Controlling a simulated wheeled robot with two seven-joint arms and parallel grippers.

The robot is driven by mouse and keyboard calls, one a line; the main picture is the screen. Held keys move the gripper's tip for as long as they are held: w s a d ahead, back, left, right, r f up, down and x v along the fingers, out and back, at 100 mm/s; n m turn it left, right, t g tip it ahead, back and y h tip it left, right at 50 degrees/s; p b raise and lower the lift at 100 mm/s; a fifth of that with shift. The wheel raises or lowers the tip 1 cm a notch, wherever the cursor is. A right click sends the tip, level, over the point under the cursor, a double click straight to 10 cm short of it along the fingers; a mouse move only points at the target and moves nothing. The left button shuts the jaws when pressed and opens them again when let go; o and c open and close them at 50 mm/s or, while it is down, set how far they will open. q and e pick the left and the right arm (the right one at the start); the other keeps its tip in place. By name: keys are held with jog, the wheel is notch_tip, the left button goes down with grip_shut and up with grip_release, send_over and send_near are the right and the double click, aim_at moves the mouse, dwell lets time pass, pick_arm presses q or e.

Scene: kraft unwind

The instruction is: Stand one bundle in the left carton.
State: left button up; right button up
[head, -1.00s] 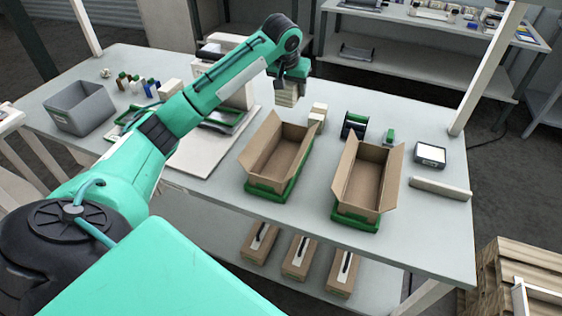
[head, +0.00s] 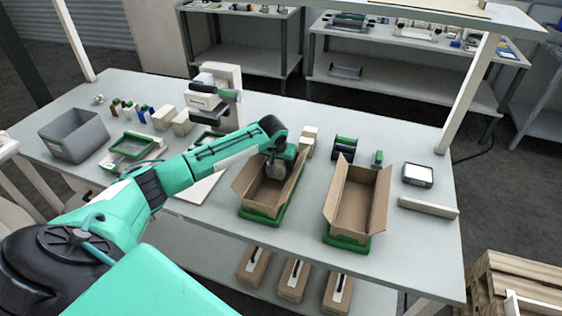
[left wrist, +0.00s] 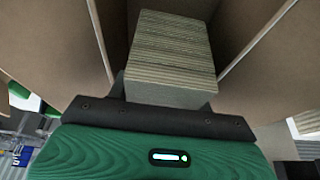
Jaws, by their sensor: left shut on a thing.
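The left carton (head: 245,183) is an open brown box with its flaps spread, standing on a green base. My left gripper (head: 279,168) is down at the carton's mouth, toward its far end. It is shut on a bundle (left wrist: 172,48) of stacked pale sheets, seen between brown carton walls in the left wrist view. The fingers and carton walls hide the bundle's lower end, so I cannot tell whether it touches the floor. The right carton (head: 358,200) stands open and looks empty. My right gripper is not in view.
Pale bundles (head: 182,122) stand behind my left arm, with another pale stack (head: 309,138) just behind the left carton. A grey bin (head: 73,137) is at the far left. A dark dispenser (head: 344,147) and a scale (head: 417,175) stand behind and right of the right carton.

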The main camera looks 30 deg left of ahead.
pick_arm(q)
jog(key=shift+f, duration=0.6)
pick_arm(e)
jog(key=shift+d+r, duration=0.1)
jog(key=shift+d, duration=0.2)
pick_arm(q)
jog(key=shift+f, duration=0.3)
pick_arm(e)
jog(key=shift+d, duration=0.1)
pick_arm(q)
jog(key=shift+f, duration=0.3)
jog(key=o, duration=0.8)
jog(key=shift+c, duration=0.2)
jog(key=shift+r, duration=0.1)
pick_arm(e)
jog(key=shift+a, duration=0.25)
